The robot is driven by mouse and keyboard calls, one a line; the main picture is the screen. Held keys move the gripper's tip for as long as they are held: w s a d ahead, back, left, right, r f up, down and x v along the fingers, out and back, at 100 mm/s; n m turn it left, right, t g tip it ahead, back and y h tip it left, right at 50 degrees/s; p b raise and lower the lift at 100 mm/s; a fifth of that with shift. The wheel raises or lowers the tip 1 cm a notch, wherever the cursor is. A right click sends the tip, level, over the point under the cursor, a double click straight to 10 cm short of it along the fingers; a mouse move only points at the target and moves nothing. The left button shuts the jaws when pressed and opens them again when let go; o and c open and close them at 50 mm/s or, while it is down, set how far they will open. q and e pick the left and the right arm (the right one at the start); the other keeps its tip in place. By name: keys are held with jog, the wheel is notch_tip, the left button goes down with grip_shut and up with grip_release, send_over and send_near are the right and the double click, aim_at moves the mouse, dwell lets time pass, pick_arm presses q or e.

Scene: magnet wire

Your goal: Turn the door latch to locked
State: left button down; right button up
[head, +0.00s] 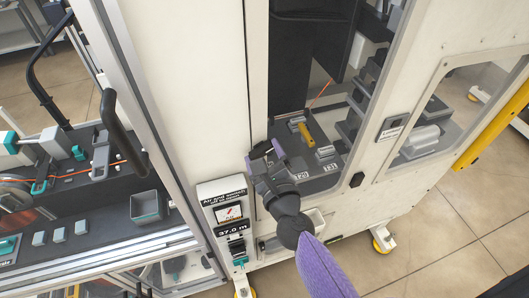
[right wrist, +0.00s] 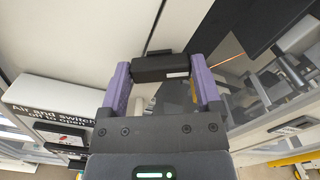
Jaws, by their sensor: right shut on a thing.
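The door latch (right wrist: 160,67) is a black bar with a small pale mark, lying across between my right gripper's two purple fingers in the right wrist view. In the head view the latch (head: 262,150) shows as a small dark piece at the left edge of the machine's window door. My right gripper (head: 264,155) is shut on it, with one finger at each end. The gripper hides the latch's mount, and I cannot tell from its angle whether it is locked. My left gripper is not in view.
Behind the window are a yellow-handled part (head: 306,134) and grey blocks. A bench with a grey bin (head: 146,207) is at the left. Floor is free at lower right.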

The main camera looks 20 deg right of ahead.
jog(key=n+p, duration=0.1)
jog(key=n, duration=0.5)
jog(key=shift+a+n, duration=0.1)
jog(key=shift+n, duration=0.2)
jog(key=n+p, duration=0.1)
jog(key=n, duration=0.4)
jog(key=shift+f+p, duration=0.2)
jog(key=shift+p, duration=0.2)
jog(key=shift+n, duration=0.4)
jog(key=o, duration=1)
jog(key=shift+o, duration=0.2)
jog(key=s+b, duration=0.1)
jog(key=s, duration=0.9)
